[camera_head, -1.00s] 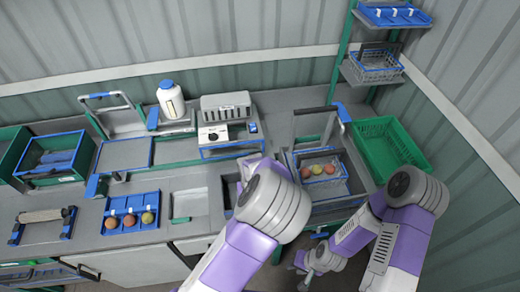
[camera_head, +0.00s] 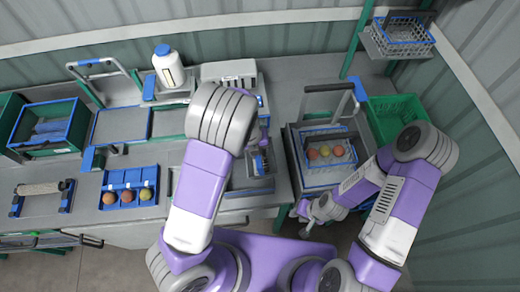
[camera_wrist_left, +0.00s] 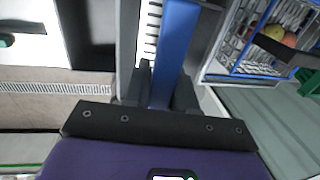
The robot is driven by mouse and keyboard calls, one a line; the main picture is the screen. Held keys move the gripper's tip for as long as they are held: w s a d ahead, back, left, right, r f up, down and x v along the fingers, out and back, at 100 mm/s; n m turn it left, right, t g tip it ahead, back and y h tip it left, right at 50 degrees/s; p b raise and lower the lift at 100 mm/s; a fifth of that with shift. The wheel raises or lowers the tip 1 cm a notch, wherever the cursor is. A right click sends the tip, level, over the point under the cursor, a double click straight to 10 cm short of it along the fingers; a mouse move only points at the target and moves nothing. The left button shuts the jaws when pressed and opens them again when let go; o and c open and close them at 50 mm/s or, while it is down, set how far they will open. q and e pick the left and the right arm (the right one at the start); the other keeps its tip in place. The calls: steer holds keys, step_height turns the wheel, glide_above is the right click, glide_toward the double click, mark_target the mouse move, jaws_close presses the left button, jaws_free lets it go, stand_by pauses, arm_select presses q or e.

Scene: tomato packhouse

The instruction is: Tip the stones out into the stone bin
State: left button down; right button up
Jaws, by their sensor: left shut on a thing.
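In the left wrist view my left gripper (camera_wrist_left: 158,88) is shut on a blue handle (camera_wrist_left: 178,40), which runs away between its fingers. In the head view my left forearm hides most of that gripper. A blue and grey slotted thing (camera_head: 260,163) shows just right of the forearm, over the grey counter basin; I cannot tell whether it belongs to the handle. My right gripper (camera_head: 309,212) hangs low by the counter's front edge, apart from everything; its finger gap is too small to read. I cannot make out any stones or surely pick out the stone bin.
A wire basket of tomatoes (camera_head: 328,165) stands right of the basin and also shows in the left wrist view (camera_wrist_left: 262,72). A green crate (camera_head: 398,108) is behind it. A blue tray with tomatoes (camera_head: 128,174) and a white bottle (camera_head: 169,66) are at left.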

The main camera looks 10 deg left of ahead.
arm_select(q)
steer(key=shift+s+a+f+t+h, duration=0.1)
steer(key=shift+a+t+h, duration=0.3)
steer(key=shift+h, duration=0.55)
steer(key=shift+s+a+t+h, duration=0.1)
steer(key=shift+a+t+h, duration=0.1)
steer(key=shift+a+h, duration=0.55)
steer(key=shift+s+a+f+t+h, duration=0.1)
steer(key=shift+a+f+t+h, duration=0.15)
steer(key=shift+h, duration=0.6)
steer(key=shift+s+a+f+t+h, duration=0.15)
steer(key=shift+a+t+h, duration=0.15)
steer(key=shift+h, duration=0.55)
steer(key=shift+a+f+h+b, duration=0.35)
steer(key=shift+a+h+b, duration=0.1)
steer(key=shift+h+b, duration=0.3)
steer(key=shift+s+a+f+t+h+b, duration=0.25)
steer(key=shift+a+f+t+h+b, duration=0.35)
steer(key=shift+h+b, duration=0.95)
steer(key=shift+s+a+f+t+h+b, duration=0.3)
steer(key=shift+a+h+b, duration=0.65)
steer(key=shift+b, duration=0.95)
steer(key=shift+s+a+f+t+h+b, duration=0.15)
steer(key=shift+a+f+t+h+b, duration=0.3)
steer(key=shift+h+b, duration=1.2)
steer(key=shift+a, duration=0.1)
